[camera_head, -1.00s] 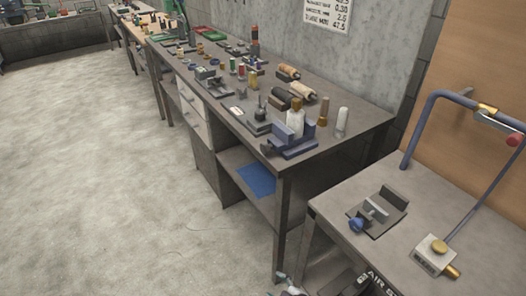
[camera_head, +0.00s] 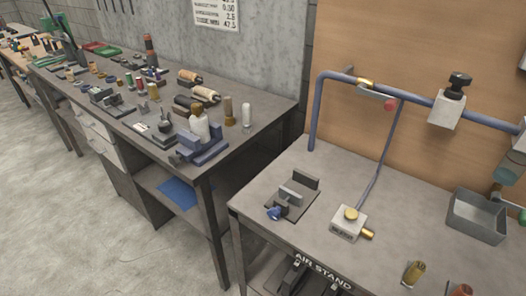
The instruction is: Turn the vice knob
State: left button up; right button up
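A small grey vice (camera_head: 291,197) sits on the near metal table, with upright jaws on a dark base plate. Its blue knob (camera_head: 275,213) is at the front left end of the vice, near the table's left edge. A larger blue vice (camera_head: 203,147) stands on the corner of the long bench, beside a pale bottle. Neither of my grippers shows in this view, and nothing touches the blue knob.
A valve block with a brass knob (camera_head: 351,214) lies right of the small vice. A blue pipe (camera_head: 315,115) rises behind it. A grey bin (camera_head: 477,216) and brass fittings (camera_head: 413,272) are farther right. The table (camera_head: 250,195) around the vice is mostly clear.

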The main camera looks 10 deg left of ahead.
aim_at(175, 160)
jog(key=i+j+z, duration=0.15)
jog(key=j+z, duration=0.2)
jog(key=z, duration=0.15)
jog(key=i+j+z, duration=0.1)
jog(key=j+z, duration=1.15)
jog(key=z, duration=0.15)
jog(key=k+j+z, duration=0.2)
jog(key=j+z, duration=0.3)
jog(key=l, duration=0.1)
